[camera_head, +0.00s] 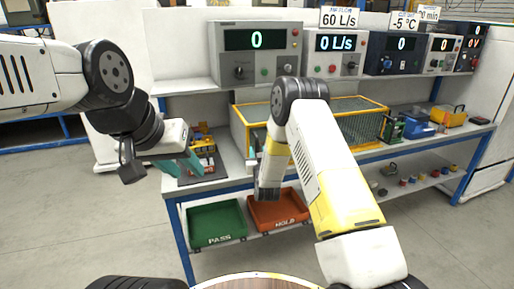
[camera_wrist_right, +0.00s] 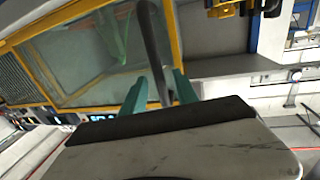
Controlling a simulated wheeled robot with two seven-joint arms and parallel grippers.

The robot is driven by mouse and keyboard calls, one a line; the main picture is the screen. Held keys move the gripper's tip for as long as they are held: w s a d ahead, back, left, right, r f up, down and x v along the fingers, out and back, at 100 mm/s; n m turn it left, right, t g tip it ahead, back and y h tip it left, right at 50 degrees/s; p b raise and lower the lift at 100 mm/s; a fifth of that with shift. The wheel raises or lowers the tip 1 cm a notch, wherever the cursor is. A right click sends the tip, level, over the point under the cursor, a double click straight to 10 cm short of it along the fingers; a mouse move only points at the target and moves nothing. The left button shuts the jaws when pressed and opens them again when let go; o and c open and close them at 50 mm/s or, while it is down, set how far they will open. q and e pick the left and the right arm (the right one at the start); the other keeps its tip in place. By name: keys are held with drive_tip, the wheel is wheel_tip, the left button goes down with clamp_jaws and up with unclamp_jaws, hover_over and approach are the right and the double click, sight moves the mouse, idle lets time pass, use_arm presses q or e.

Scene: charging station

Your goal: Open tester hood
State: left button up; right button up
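The tester hood (camera_head: 351,103) is a yellow-framed box with mesh and clear panels on the bench. In the right wrist view its yellow frame (camera_wrist_right: 25,36) and glass fill the upper left, and it looks closed. A dark grey handle bar (camera_wrist_right: 151,40) runs between the teal fingers of my right gripper (camera_wrist_right: 160,82). Slim gaps show beside the bar, so the fingers look open around it. My left gripper (camera_head: 186,164) has teal fingers apart, empty, at the bench's left end.
A dark tray with orange and yellow parts (camera_head: 203,147) lies by my left gripper. A green PASS bin (camera_head: 216,222) and a red HOLD bin (camera_head: 290,213) sit on the lower shelf. Instruments with displays (camera_head: 256,52) line the upper shelf. Blue and yellow boxes stand to the right.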

drive_tip(key=shift+w+a, duration=0.1)
drive_tip(key=shift+w, duration=0.95)
clamp_jaws()
idle(0.6)
